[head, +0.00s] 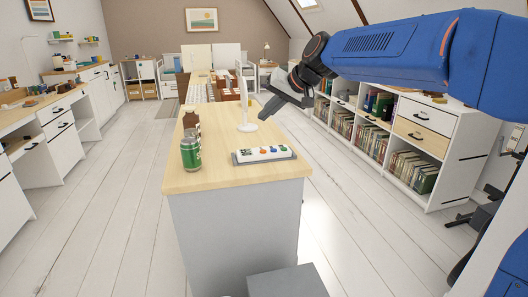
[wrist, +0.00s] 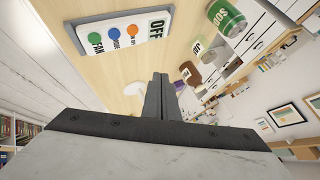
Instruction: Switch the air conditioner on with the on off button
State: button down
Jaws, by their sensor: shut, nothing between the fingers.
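The air conditioner control panel (head: 264,154) lies on the near end of the wooden desk. It is white with a grey rim. In the wrist view the panel (wrist: 121,31) shows a display reading OFF (wrist: 156,27), an orange button (wrist: 132,31) that seems labelled ON OFF, a blue MODE button (wrist: 113,34) and a green FAN button (wrist: 95,39). My gripper (head: 266,112) is above the desk, beyond the panel in the head view, and not touching it. Its fingers (wrist: 160,78) are shut and empty. No button is covered.
A white stand with a round base (head: 247,126) is behind the panel. The desk's front edge (head: 240,184) is close to the panel. A white shelf unit (head: 400,140) stands at right.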

jog(key=shift+f, duration=4.35)
jog(key=shift+f, duration=0.2)
jog(key=shift+f, duration=0.25)
jog(key=shift+f, duration=0.35)
jog(key=shift+r, duration=0.95)
notch_tip(320, 180, up, 5)
jog(key=shift+f, duration=0.15)
